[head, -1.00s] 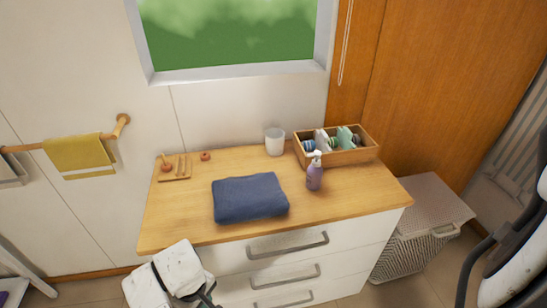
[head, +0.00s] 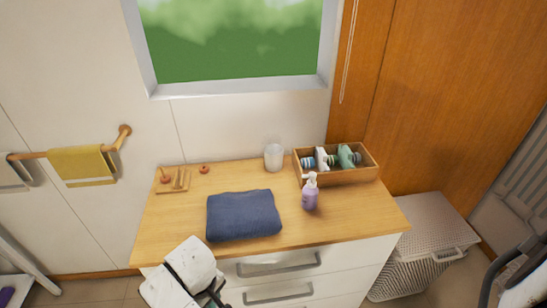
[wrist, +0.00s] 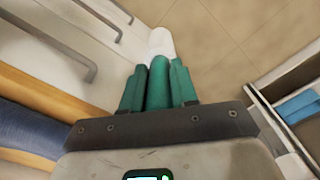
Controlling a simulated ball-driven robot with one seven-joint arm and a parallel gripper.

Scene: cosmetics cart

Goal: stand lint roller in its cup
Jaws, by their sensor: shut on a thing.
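The lint roller (wrist: 160,43) shows in the wrist view, with a white roll at the far end and a green handle between my fingers. My gripper (wrist: 158,82) is shut on the handle, and the roll points away from the wrist. It is held over the floor beside the drawer fronts, outside the counter's front edge. In the head view only my white arm shows clearly at the bottom, and the roller cannot be made out. A whitish cup (head: 273,158) stands upright at the back of the counter, left of the wooden box.
A folded blue towel (head: 243,215) lies on the wooden counter (head: 330,222). A purple pump bottle (head: 310,193) stands right of it, before the wooden box (head: 350,177) of several items. A small wooden tray (head: 174,186) lies back left. A wicker hamper (head: 420,240) stands to the right.

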